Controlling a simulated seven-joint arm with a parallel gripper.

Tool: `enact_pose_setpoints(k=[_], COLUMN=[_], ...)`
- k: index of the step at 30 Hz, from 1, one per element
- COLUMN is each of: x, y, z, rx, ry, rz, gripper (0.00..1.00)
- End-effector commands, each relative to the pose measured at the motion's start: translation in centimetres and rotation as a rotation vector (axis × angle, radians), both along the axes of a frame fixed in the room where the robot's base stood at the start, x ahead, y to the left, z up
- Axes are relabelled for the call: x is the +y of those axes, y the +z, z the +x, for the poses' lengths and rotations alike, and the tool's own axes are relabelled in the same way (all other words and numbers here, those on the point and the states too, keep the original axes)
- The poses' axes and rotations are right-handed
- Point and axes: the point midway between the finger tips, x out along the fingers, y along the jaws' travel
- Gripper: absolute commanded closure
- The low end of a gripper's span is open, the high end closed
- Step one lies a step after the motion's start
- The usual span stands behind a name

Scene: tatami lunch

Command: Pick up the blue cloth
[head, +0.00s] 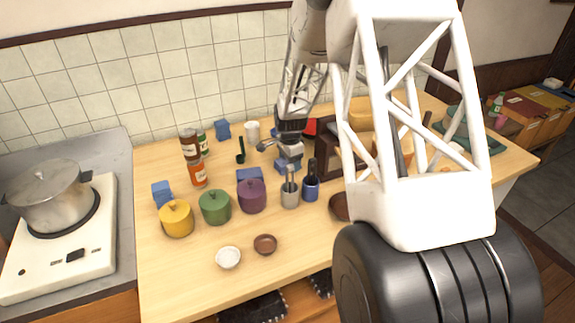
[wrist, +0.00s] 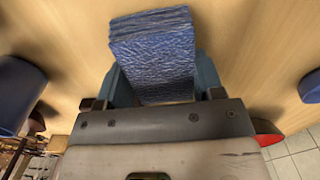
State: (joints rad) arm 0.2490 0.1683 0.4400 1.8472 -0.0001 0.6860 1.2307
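The blue cloth (wrist: 152,55) is a folded, layered, textured stack that sits between the two fingers of my gripper (wrist: 158,75) in the wrist view. The fingers are spread wide, one along each side of it. I cannot tell whether they press on it. In the head view my gripper (head: 288,150) reaches down near the back of the wooden counter. A blue piece (head: 283,166) shows just below it, partly hidden by the gripper. Similar blue pieces lie at the left (head: 161,194), at the back (head: 222,130) and behind the purple pot (head: 249,176).
Close in front stand a grey utensil cup (head: 290,195) and a blue cup (head: 311,187). A dark wooden rack (head: 340,160) is to the right. Green (head: 215,208) and yellow (head: 176,219) pots, jars (head: 198,174) and a white cup (head: 252,132) stand left.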

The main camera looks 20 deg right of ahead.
Motion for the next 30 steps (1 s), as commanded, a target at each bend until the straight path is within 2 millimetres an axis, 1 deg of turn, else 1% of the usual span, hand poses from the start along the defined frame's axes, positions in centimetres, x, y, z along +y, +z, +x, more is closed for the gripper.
enact_pose_setpoints(k=[1,3,11,16,20,30], x=[0.0,0.0,0.0,0.0,0.0,0.0], y=[0.0,0.0,0.1,0.9,2.2,7.3], z=[0.0,0.0,0.0,0.0,0.0,0.1], rx=[0.0,0.0,0.0,0.0,-0.002,-0.003], ry=[0.0,0.0,0.0,0.0,0.0,0.0], rz=[0.0,0.0,0.0,0.0,-0.001,-0.001], gripper=[0.53,0.61,0.62,0.62,0.62,0.62])
